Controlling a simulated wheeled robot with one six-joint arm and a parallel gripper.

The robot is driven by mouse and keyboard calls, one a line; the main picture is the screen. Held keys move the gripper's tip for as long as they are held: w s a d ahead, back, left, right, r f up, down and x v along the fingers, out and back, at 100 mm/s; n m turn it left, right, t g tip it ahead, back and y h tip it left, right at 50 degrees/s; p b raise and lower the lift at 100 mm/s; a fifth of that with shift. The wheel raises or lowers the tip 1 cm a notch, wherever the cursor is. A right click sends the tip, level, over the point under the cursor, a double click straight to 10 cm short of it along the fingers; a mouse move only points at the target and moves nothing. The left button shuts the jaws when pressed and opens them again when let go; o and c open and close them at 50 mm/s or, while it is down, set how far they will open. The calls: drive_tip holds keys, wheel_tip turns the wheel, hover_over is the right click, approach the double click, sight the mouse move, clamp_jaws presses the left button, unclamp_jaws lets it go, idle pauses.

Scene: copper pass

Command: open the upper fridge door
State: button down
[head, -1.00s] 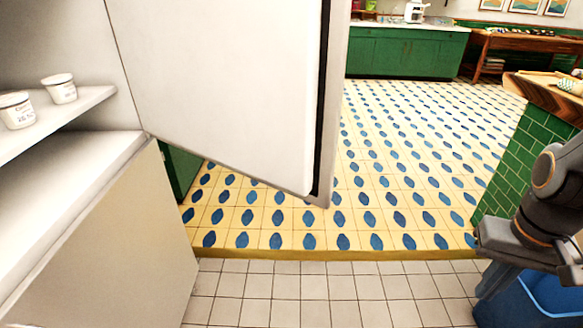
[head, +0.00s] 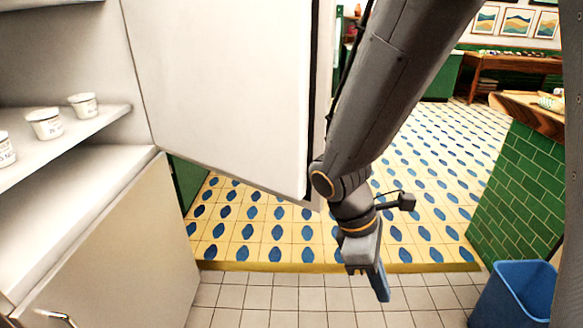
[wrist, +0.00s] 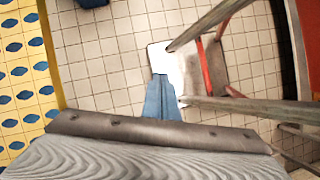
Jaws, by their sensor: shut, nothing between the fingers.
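The upper fridge door (head: 225,85) stands swung wide open at the left in the head view, with its pale inner face and dark edge seal showing. The fridge interior behind it is exposed, with white tubs (head: 45,123) on a shelf (head: 95,125). My arm hangs down just right of the door's free edge, overlapping it in the picture. My gripper (head: 382,287) points down, below and right of the door's lower corner, and is shut and empty. Its blue fingers also show shut in the wrist view (wrist: 162,97). The upper door's handle is not visible.
The lower fridge door (head: 120,245) has a metal handle (head: 55,317). A blue bin (head: 512,293) stands at the lower right beside a green tiled counter (head: 515,180). A wood-and-red framed object (wrist: 210,60) shows in the wrist view. Tiled floor lies open beyond the door.

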wheel_tip(320, 180, up, 2)
drive_tip(key=w+a+n+t+h, duration=0.1)
drive_tip(key=n+h, duration=0.3)
drive_tip(key=n, duration=0.5)
drive_tip(key=n+t+h+p, duration=0.1)
drive_tip(key=n+t+p, duration=0.3)
drive_tip(key=n+t, duration=1.65)
approach(305, 164)
drive_tip(key=w+r+n+g+p, duration=0.1)
drive_tip(key=w, duration=0.1)
drive_tip(key=w+d+r+n+g+p, duration=0.1)
drive_tip(key=g, duration=0.1)
drive_tip(key=w+d+r+n+g+p, duration=0.1)
drive_tip(key=w+n, duration=0.1)
drive_tip(key=shift+w+d+r+p, duration=0.1)
drive_tip(key=shift+w+d+p, duration=0.05)
drive_tip(key=shift+w+p, duration=0.2)
